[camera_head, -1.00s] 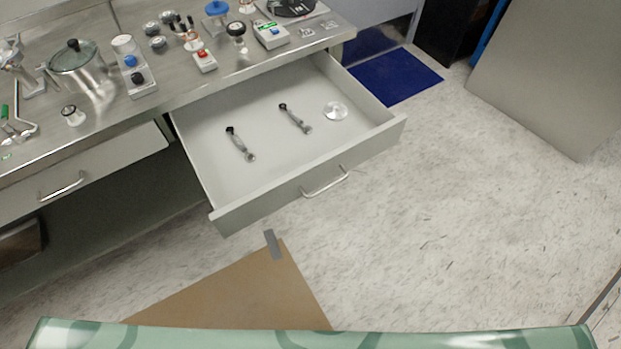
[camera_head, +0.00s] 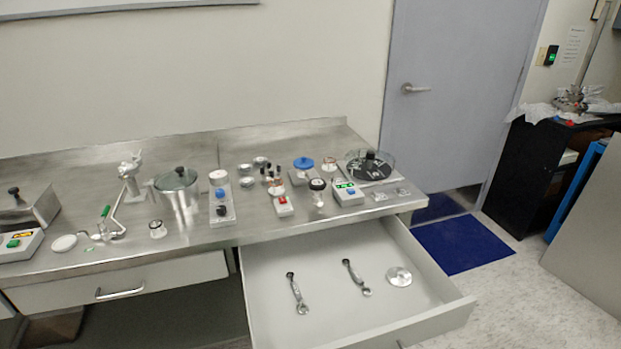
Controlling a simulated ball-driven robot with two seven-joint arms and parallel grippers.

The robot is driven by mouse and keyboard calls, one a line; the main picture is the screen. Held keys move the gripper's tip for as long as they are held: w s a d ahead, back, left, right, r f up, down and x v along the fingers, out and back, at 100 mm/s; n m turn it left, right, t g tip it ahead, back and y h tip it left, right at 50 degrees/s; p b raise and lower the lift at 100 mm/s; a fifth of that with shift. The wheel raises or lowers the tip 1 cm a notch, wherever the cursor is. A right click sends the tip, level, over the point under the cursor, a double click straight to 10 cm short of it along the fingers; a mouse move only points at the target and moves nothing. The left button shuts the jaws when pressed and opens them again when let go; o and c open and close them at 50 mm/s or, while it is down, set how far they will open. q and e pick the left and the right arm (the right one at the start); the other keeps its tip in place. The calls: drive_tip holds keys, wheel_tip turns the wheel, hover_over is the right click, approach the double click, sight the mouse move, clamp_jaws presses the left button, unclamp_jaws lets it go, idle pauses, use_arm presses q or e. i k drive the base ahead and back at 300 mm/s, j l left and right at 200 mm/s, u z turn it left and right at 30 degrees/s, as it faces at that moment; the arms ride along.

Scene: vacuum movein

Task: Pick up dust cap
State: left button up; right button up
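I cannot tell for sure which thing is the dust cap. A round silver disc (camera_head: 399,276) lies flat in the open drawer (camera_head: 345,318), to the right of two wrench-like tools (camera_head: 297,292) (camera_head: 356,277). A flat white round disc (camera_head: 64,243) lies on the left part of the steel bench. A small dark-topped silver piece (camera_head: 157,229) stands on the bench near the front edge. Neither of my grippers shows in the head view.
The steel bench (camera_head: 120,262) holds a lidded pot (camera_head: 178,192), a switch box (camera_head: 220,207), a blue-topped part (camera_head: 303,165) and a round dark plate (camera_head: 368,166). A closed drawer (camera_head: 170,277) is at left. A blue mat (camera_head: 463,245) lies on the floor.

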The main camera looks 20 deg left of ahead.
sight(304, 163)
drive_tip(key=i+l+z, duration=0.4)
drive_tip(key=l, duration=0.25)
drive_tip(key=i+l+z, duration=0.35)
drive_tip(key=l, duration=0.2)
drive_tip(key=i+l+z, duration=0.4)
drive_tip(key=i, duration=0.15)
drive_tip(key=i+l+u, duration=0.1)
drive_tip(key=i+u, duration=0.15)
drive_tip(key=i, duration=0.25)
drive_tip(key=i+l+u, duration=0.25)
drive_tip(key=i, duration=0.25)
drive_tip(key=i+j+u, duration=0.2)
drive_tip(key=i+u, duration=0.8)
drive_tip(key=i, duration=0.15)
drive_tip(key=i+l+u, duration=0.25)
drive_tip(key=i+u, duration=0.25)
drive_tip(key=i, duration=0.05)
